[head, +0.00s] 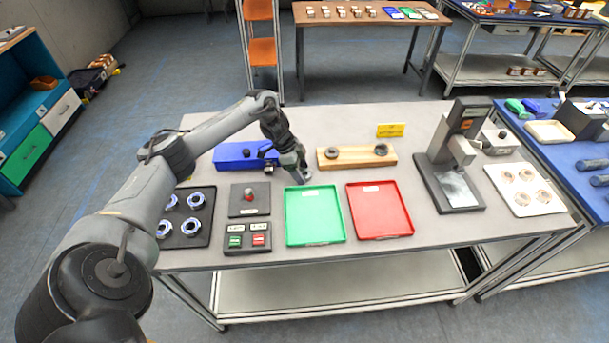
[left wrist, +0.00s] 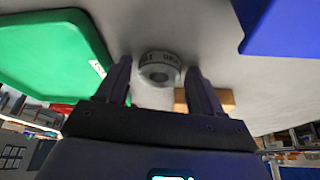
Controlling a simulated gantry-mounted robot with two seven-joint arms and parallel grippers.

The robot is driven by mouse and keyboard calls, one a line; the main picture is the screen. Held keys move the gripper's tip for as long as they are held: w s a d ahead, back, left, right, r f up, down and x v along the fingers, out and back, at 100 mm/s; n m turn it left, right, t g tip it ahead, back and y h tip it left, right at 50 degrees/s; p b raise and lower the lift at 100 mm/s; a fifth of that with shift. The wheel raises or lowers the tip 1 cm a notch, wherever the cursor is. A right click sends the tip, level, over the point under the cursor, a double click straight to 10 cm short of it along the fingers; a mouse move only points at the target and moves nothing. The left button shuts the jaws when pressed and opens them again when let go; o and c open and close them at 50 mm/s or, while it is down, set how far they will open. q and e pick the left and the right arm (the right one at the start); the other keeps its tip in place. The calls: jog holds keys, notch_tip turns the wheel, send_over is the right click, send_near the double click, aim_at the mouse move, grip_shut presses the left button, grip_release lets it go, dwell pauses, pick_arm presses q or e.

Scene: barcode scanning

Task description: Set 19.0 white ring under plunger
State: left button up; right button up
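A white ring (left wrist: 160,68) with dark lettering on its side shows in the left wrist view, between and just beyond my fingertips. A gap shows on each side of it. My left gripper (head: 303,174) is open around that spot, low over the table behind the green tray; it also shows in the left wrist view (left wrist: 158,75). In the head view the gripper mostly hides the ring. A black stand with a grey head (head: 462,150) over a pale base plate is at the right; it appears to carry the plunger. My right gripper is not in view.
The green tray (head: 289,225) and red tray (head: 381,232) look empty. A wooden block (head: 330,158) with two dark rings and a blue box (head: 232,155) stand behind. A white tray (head: 548,206) with several rings is at right. Buttons (head: 247,239) are at front left.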

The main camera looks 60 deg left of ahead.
pick_arm(q)
jog(key=c, duration=1.1)
jog(key=shift+o, duration=0.2)
jog(key=shift+r, duration=0.15)
